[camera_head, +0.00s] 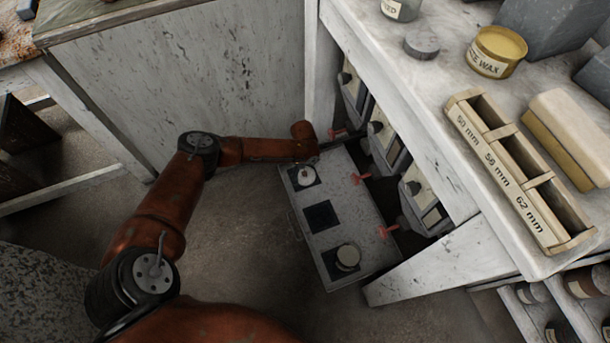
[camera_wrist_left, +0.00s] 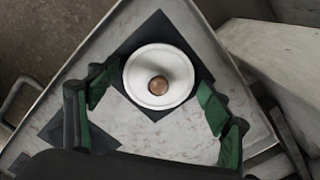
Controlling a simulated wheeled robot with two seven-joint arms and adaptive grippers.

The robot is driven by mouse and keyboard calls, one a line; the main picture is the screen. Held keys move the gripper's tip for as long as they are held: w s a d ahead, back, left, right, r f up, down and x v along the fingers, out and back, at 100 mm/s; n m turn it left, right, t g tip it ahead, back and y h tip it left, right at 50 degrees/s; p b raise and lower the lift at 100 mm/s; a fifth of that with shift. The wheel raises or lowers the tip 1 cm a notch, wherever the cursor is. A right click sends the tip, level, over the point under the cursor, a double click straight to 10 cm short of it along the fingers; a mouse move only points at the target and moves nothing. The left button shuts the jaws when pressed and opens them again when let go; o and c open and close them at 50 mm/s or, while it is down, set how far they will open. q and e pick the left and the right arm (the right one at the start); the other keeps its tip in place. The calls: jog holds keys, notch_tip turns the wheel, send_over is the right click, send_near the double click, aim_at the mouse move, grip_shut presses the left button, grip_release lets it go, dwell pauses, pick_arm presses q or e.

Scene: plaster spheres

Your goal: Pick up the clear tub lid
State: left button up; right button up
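A round white lid-like piece (camera_head: 305,175) with a small brown knob at its centre lies on a dark square at the far end of a pale tray (camera_head: 349,206). It shows large in the left wrist view (camera_wrist_left: 147,88); I cannot tell if it is clear. My left gripper (camera_wrist_left: 158,82) is open, its green-padded fingers spread left and right of this piece, with a gap on each side. In the head view the left gripper (camera_head: 316,157) is small and dark at the arm's end, by the tray's far end. My right gripper is out of view.
A pale round tub (camera_head: 347,257) stands on the tray's near dark square; the middle square (camera_head: 321,215) is bare. Red handles (camera_head: 361,178) and pale boxes (camera_head: 424,198) line the tray's right side, under the white bench (camera_head: 424,85). Floor left of the tray is clear.

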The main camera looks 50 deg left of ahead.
pick_arm(q)
jog(key=c, duration=0.6)
jog(key=shift+s, duration=0.1)
jog(key=shift+c, duration=0.4)
jog(key=shift+s, duration=0.1)
